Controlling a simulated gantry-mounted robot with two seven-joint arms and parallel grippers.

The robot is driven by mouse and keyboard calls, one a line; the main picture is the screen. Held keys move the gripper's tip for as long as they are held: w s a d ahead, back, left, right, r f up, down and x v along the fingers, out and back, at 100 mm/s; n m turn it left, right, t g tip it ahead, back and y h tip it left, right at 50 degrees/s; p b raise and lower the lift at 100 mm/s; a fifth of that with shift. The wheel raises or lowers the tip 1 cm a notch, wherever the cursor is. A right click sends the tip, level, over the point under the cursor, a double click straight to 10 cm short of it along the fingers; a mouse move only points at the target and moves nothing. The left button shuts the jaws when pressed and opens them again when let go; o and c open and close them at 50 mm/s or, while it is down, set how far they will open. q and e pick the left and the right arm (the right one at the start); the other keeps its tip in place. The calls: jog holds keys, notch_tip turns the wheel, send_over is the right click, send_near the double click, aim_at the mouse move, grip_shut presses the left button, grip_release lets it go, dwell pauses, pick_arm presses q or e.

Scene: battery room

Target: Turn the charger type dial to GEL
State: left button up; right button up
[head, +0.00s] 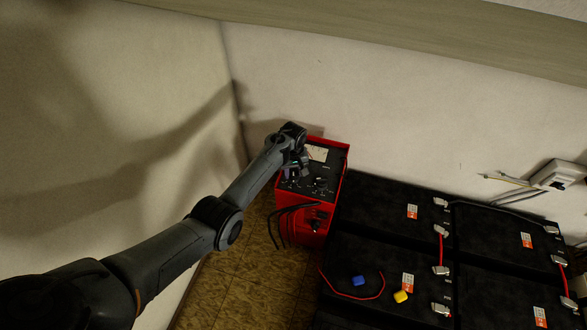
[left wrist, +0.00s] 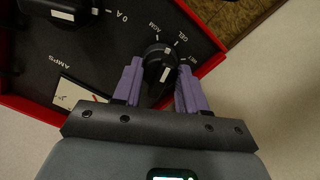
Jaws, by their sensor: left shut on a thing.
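The red charger (head: 312,238) stands on the floor in the corner, with a black top panel. My left gripper (head: 298,170) reaches down onto the panel and covers part of it. In the left wrist view, the black charger type dial (left wrist: 157,62) sits between the two purple fingers of my left gripper (left wrist: 160,75), which is shut on it. Labels AGM, GEL and WET are printed around the dial. A white mark shows on the knob, but I cannot tell for certain which label it points to. My right gripper is not in view.
Another black knob (left wrist: 62,8) and an amps meter (left wrist: 75,94) share the panel. Large black batteries (head: 375,205) with red and black cables stand right of the charger. A blue cap (head: 359,281) and a yellow cap (head: 401,297) lie on one battery. Walls close in behind and left.

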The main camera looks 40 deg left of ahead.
aim_at(293, 171)
pick_arm(q)
jog(key=shift+m+p, duration=0.45)
jog(key=shift+m, duration=1.15)
jog(key=o, duration=1.1)
jog(key=shift+c, duration=0.2)
jog(key=shift+r, duration=0.45)
notch_tip(293, 171, up, 9)
jog(key=shift+f+p, duration=0.15)
jog(key=shift+p, duration=0.2)
jog(key=shift+r, duration=0.65)
